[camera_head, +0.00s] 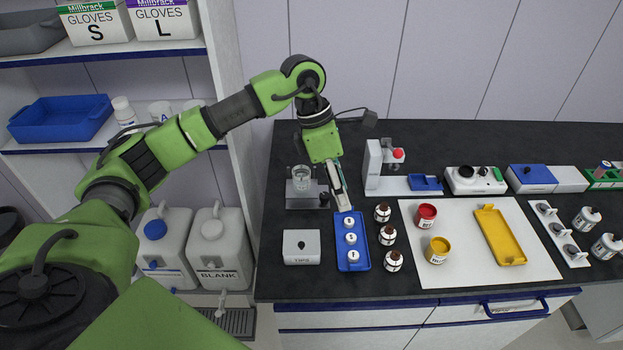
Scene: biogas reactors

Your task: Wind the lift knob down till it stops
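A low grey stand (299,201) at the back left of the bench carries a clear glass beaker (301,178). A small dark knob (324,199) sits at its right front corner and looks like the lift knob. My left gripper (344,202) points down just right of this knob, above the back end of a blue tray. A small gap shows between the gripper and the knob. The fingers are seen edge-on, so their opening is unclear. My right gripper is out of view.
A white box (301,247) is in front of the stand. A white device with a red knob (398,154) stands behind right. A white mat (462,268) lies further right.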

